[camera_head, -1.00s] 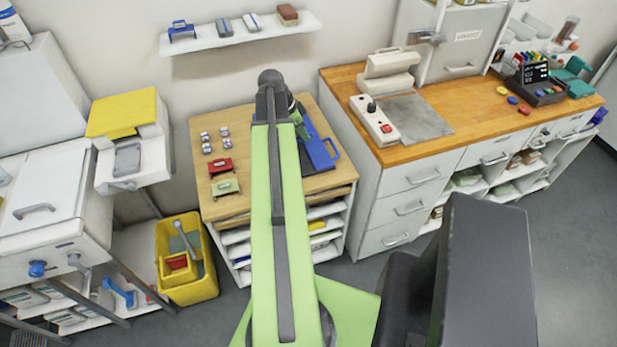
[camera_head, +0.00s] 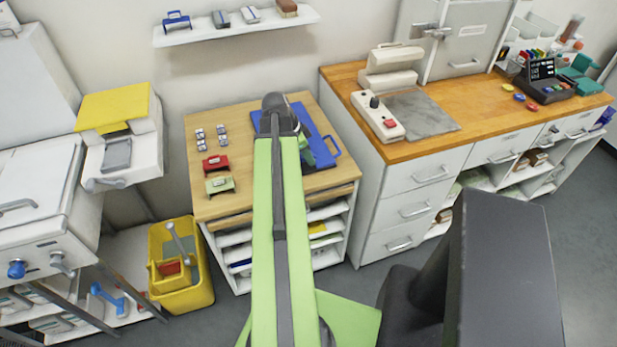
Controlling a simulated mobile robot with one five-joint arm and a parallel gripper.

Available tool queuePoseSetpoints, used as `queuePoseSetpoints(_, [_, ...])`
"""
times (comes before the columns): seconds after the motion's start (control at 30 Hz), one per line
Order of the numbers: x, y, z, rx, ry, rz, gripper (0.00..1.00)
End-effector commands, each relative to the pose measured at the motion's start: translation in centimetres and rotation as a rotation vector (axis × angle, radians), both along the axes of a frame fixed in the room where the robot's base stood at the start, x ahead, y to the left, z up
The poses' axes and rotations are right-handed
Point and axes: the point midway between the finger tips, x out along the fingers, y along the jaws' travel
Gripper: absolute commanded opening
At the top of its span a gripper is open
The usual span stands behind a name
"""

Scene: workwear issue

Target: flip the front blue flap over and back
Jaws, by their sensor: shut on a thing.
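The blue flap (camera_head: 321,141) is at the right side of the small wooden-topped table (camera_head: 242,135). It has a loop handle at its right front edge. My green arm reaches over the table and hides part of the flap. My gripper (camera_head: 306,151) is partly hidden behind the arm, low at the flap. It appears shut on the blue flap, but the contact is too small and covered to see clearly. Whether the flap lies flat or is a little raised is hard to tell.
A red clip-like item (camera_head: 215,164), a green one (camera_head: 219,185) and several small grey pieces sit on the table's left. A wooden counter (camera_head: 470,100) stands close on the right. A yellow bucket (camera_head: 185,290) stands on the floor at left.

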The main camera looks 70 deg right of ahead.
Motion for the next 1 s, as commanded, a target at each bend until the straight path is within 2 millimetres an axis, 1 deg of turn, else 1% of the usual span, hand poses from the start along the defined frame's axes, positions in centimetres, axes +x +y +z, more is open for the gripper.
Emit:
queuePoseSetpoints(0.07, [-0.2,0.2,-0.1,0.006,0.004,-0.004,0.04])
queuePoseSetpoints(0.13, [-0.3,0.3,-0.8,0.006,0.004,-0.004,0.03])
queuePoseSetpoints(0.27, [-0.5,0.7,-2.8,0.006,0.004,-0.004,0.04])
queuePoseSetpoints(0.43, [-0.8,1.1,-5.2,0.007,0.003,-0.004,0.09])
queuePoseSetpoints(0.53, [-0.9,1.2,-5.3,0.007,0.003,-0.004,0.12])
queuePoseSetpoints(0.6, [-0.9,1.2,-5.0,0.007,0.003,-0.004,0.12])
queuePoseSetpoints(0.67, [-0.9,1.2,-5.2,0.007,0.003,-0.004,0.12])
queuePoseSetpoints(0.77, [-0.8,1.2,-6.4,0.007,0.002,-0.004,0.12])
queuePoseSetpoints(1.0, [-0.8,1.2,-10.2,0.007,0.002,-0.004,0.13])
